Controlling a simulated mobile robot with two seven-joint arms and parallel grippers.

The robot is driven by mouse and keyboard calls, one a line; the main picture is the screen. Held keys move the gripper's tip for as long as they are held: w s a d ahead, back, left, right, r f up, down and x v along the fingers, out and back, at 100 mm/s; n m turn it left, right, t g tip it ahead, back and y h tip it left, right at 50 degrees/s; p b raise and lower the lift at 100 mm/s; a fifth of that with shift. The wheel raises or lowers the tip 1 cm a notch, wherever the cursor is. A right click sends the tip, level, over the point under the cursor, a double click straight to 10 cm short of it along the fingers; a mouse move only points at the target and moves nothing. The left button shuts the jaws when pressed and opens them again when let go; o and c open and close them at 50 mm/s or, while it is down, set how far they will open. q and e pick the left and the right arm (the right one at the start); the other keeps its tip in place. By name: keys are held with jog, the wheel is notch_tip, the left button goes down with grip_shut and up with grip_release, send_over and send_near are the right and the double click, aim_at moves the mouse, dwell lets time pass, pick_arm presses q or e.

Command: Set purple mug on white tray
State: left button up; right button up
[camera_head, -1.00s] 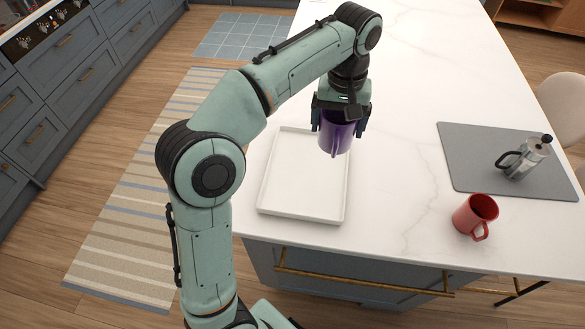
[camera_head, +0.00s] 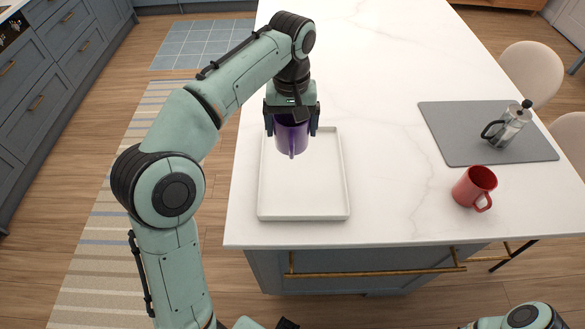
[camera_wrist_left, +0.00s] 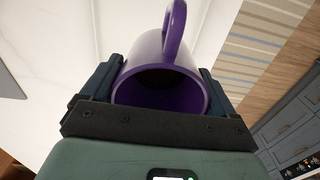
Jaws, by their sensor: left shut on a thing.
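The purple mug (camera_head: 291,138) is held in my left gripper (camera_head: 292,122), whose fingers are shut on its sides. The mug is over the far part of the white tray (camera_head: 262,190) and looks to be above its floor; the exact gap cannot be told. The tray lies on the island's front left. In the left wrist view the purple mug (camera_wrist_left: 165,75) sits between the two dark fingers of the gripper (camera_wrist_left: 160,85), with its opening toward the camera and its handle at the top. My right gripper is not seen.
A red mug (camera_head: 474,187) stands right of the tray. The white worktop (camera_head: 380,130) between tray and mat is clear. Its front edge is close to the tray.

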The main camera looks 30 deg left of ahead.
pick_arm(q)
jog(key=shift+f+b, duration=1.45)
jog(key=shift+f, duration=5.85)
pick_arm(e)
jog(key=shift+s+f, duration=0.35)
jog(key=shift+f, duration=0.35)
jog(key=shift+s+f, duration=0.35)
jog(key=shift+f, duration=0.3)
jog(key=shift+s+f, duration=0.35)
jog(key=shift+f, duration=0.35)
pick_arm(q)
jog(key=shift+f, duration=0.1)
jog(key=o, duration=1.1)
jog(key=shift+s+f, duration=0.1)
jog(key=shift+o, duration=0.2)
notch_tip(320, 180, up, 12)
jog(key=p, duration=0.2)
jog(key=shift+r+p, duration=0.2)
jog(key=shift+p, duration=0.15)
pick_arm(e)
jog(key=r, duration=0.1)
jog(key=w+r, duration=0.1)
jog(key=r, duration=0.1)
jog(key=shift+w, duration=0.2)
pick_arm(q)
jog(key=shift+f, duration=0.1)
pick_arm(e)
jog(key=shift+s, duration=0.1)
